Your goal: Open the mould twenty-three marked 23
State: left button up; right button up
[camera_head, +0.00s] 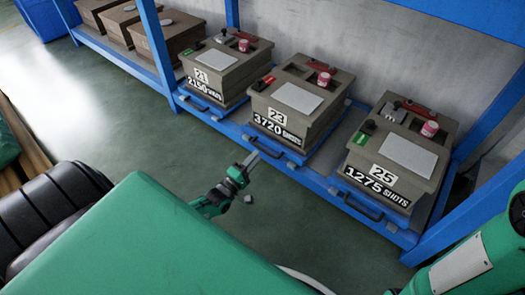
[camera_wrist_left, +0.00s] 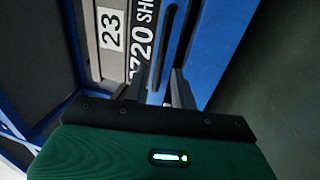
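Mould 23 (camera_head: 310,122) is a brown-grey box with a "23" plate and "3720 SHOTS" on its front, standing on a blue drawer-like tray between moulds 21 and 25. Its dark handle (camera_head: 267,149) is on the blue front edge below the label. In the left wrist view the "23" label (camera_wrist_left: 111,30) and the dark handle bar (camera_wrist_left: 184,32) show sideways. My left gripper (camera_head: 251,159) is just in front of that handle. My right gripper is out of view.
Mould 21 (camera_head: 219,76) stands to the left and mould 25 (camera_head: 404,157) to the right, each with its own handle. Blue rack posts (camera_head: 157,50) frame the bay. Further moulds (camera_head: 166,34) stand at the back left. The green floor (camera_head: 110,120) in front is clear.

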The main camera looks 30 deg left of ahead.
aim_at(262, 149)
pick_arm(q)
jog(key=shift+b+x, duration=0.85)
jog(key=shift+x, duration=1.7)
grip_shut()
